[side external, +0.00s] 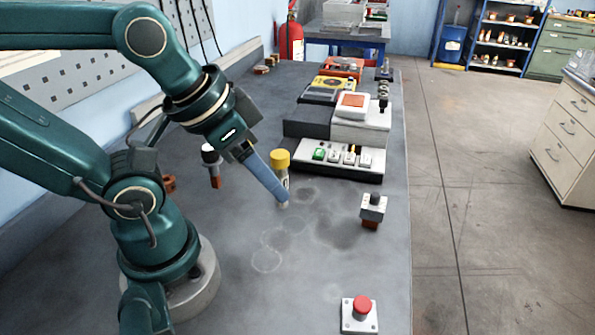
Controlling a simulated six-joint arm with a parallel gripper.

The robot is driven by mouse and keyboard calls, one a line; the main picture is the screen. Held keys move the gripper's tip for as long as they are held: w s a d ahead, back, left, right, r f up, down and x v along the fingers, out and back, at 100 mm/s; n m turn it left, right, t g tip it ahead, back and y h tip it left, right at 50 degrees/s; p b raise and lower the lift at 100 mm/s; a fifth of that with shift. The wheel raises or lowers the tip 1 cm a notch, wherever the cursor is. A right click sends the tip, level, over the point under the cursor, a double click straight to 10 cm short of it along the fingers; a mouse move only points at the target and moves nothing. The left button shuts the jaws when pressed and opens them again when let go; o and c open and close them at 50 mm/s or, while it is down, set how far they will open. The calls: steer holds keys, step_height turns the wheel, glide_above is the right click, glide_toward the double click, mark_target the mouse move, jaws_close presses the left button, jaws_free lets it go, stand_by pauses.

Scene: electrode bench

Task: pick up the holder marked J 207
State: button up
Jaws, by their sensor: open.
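My gripper (283,203) reaches down over the middle of the bench on a blue-grey finger. Only one finger shows clearly, its tip close to the bench top. A yellow-capped upright holder (280,160) with a pale body stands right by the finger, which partly hides it; I cannot tell whether they touch. A holder with a white and black top and reddish lower part (211,158) stands to the left, behind the arm.
A white instrument with switches (360,125) and a yellow meter (330,88) stand behind the gripper. A red push button on a white plate (360,312) is at the front right. The bench top between is bare, with faint ring stains. The bench's right edge (408,200) drops to the floor.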

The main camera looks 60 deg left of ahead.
steer(key=shift+o, duration=0.3)
steer(key=o, duration=0.6)
